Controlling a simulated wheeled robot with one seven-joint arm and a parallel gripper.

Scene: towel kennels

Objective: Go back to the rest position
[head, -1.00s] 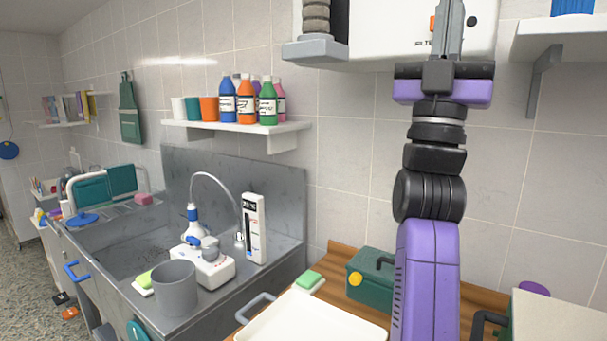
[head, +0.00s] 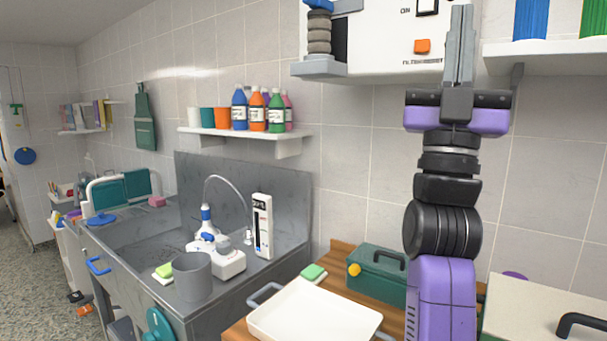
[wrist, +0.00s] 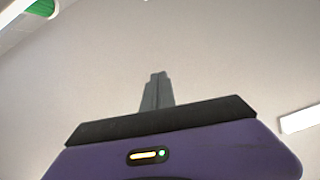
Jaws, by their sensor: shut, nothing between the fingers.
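My gripper (head: 461,22) points straight up at the top right of the head view, above my purple and black arm. Its grey fingers are together with nothing between them. In the head view the fingers overlap the right side of a white wall unit (head: 400,40) with an orange switch, and I cannot tell the gap to it. In the wrist view the shut fingers (wrist: 157,82) point up at a plain pale surface.
Below my arm, a white tray (head: 315,320) and a green toolbox (head: 372,270) stand on a wooden counter. A steel sink (head: 140,235) is at left. A bottle shelf (head: 240,133) and an upper-right shelf (head: 555,55) are on the wall.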

